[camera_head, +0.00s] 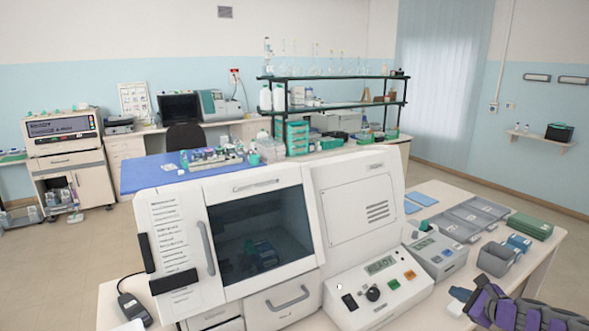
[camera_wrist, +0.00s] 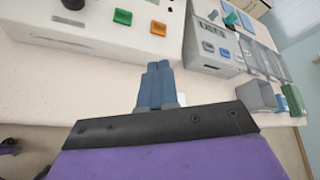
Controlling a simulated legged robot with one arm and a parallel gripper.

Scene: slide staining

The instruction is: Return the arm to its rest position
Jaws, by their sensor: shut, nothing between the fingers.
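My gripper (camera_wrist: 156,88) shows in the wrist view with its two blue-grey fingers together, shut and empty. It points at the white bench top (camera_wrist: 100,85) in front of the control panel with a green and an orange button (camera_wrist: 158,28). In the head view my purple arm (camera_head: 515,308) enters at the lower right corner, over the right end of the bench.
A large white staining machine (camera_head: 255,185) with a closed dark window stands on the bench. To its right are a small grey device (camera_head: 437,254), grey trays (camera_head: 468,218), a grey bin (camera_head: 497,259) and a green box (camera_head: 530,225).

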